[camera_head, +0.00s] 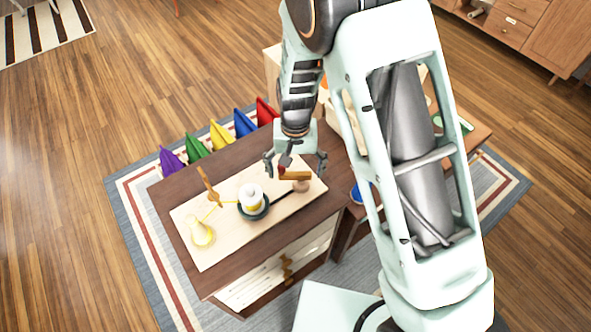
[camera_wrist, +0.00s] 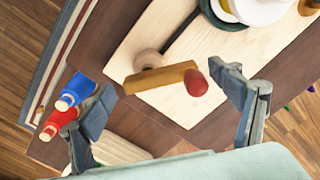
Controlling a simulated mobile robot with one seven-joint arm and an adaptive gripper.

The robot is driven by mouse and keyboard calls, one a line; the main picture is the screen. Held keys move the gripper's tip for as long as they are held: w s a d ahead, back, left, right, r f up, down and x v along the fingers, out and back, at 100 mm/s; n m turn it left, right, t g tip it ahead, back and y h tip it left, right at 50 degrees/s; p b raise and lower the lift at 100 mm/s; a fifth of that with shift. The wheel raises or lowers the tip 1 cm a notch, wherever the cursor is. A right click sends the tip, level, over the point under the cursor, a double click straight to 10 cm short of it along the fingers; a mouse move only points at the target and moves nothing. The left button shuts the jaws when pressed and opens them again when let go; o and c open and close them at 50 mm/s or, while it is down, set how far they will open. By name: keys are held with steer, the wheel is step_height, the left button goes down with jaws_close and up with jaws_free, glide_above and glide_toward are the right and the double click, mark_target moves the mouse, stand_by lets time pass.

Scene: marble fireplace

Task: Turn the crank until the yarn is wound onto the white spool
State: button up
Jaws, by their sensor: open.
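A pale wooden board (camera_head: 215,258) lies on the dark brown cabinet top. The white spool (camera_head: 250,193) stands upright on a dark round base; part of it shows at the top of the wrist view (camera_wrist: 265,10). A yellow yarn cone (camera_head: 202,233) stands at the board's left end, with yellow yarn running towards a wooden post (camera_head: 209,188). The crank is a wooden arm (camera_head: 297,176) with a red knob (camera_wrist: 195,83), joined by a dark rod (camera_wrist: 180,33) to the spool base. My gripper (camera_head: 295,164) is open above the crank, its fingers either side of the arm and knob.
Purple, green, yellow, blue and red pointed objects (camera_head: 221,134) line the cabinet's far side. Blue and red rolls (camera_wrist: 75,92) show at the wrist view's left. A lower wooden surface (camera_head: 478,135) stands to the right. Wooden floor is clear at left.

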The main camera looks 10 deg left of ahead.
mark_target(296, 173)
step_height(296, 173, up, 12)
stand_by(0.5)
stand_by(0.3)
